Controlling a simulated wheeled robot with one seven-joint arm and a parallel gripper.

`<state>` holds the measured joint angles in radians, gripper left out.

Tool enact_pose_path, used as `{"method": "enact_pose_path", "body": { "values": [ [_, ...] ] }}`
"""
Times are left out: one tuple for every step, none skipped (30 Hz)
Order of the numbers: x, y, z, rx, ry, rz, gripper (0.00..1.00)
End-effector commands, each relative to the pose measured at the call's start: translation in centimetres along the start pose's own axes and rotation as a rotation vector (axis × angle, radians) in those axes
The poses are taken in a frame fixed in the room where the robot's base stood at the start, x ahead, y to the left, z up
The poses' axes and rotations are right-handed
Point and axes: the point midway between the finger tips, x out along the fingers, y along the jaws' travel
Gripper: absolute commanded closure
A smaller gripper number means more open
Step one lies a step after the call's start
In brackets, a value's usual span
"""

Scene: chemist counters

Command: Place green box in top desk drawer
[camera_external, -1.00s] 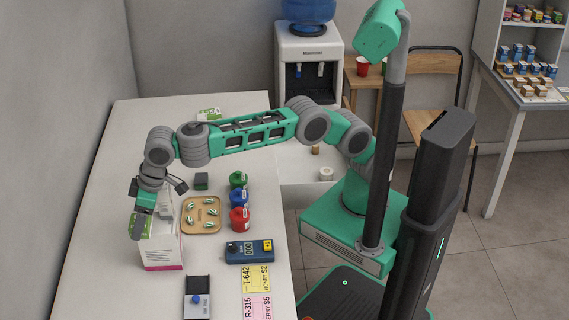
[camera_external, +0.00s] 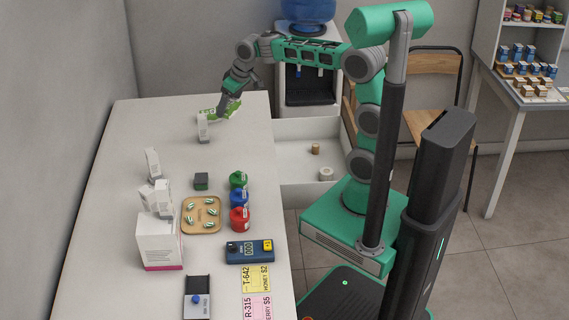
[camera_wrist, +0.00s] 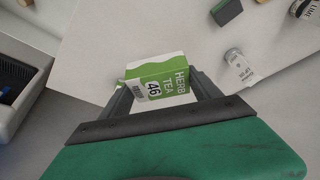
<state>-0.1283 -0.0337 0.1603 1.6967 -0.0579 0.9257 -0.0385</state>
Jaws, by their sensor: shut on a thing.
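My gripper (camera_external: 224,112) is at the far end of the counter, shut on a green and white herb tea box (camera_external: 232,106). In the wrist view the box (camera_wrist: 158,80) sits between the fingers (camera_wrist: 158,98), its label facing up. The open drawer (camera_external: 295,174) is at the right side of the counter, to the right of and nearer than my gripper. It holds a brown cylinder (camera_external: 316,149) and a white roll (camera_external: 326,173).
White cartons (camera_external: 158,245) are at the left. The water dispenser (camera_external: 308,55) rises behind the drawer.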

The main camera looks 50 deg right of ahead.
Motion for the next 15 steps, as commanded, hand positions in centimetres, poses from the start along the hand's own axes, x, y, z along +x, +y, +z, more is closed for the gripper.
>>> {"method": "enact_pose_path", "body": {
  "values": [
    [-0.5,2.8,1.6,0.039,0.001,0.016,0.75],
    [-0.7,4.2,2.6,0.058,0.002,0.024,0.75],
    [-0.9,5.8,3.9,0.081,0.002,0.034,0.75],
    [-1.1,7.0,4.9,0.097,0.001,0.040,0.75],
    [-1.2,8.1,6.0,0.115,0.001,0.048,0.75],
    [-1.5,9.4,7.3,0.139,0.002,0.058,0.75],
    [-1.6,10.3,8.4,0.155,0.002,0.065,0.75],
    [-1.8,11.1,9.4,0.171,0.001,0.071,0.75],
    [-1.7,12.2,10.9,0.195,0.000,0.081,0.75],
    [-1.4,13.0,12.1,0.215,0.001,0.089,0.75],
    [-0.3,13.9,13.2,0.236,-0.001,0.097,0.75],
    [1.2,15.1,14.4,0.263,-0.002,0.108,0.75],
    [2.1,15.9,15.2,0.283,-0.002,0.116,0.75],
    [3.0,16.7,16.1,0.303,-0.002,0.124,0.75],
    [4.2,17.8,17.3,0.331,-0.003,0.135,0.75]
  ]
}}
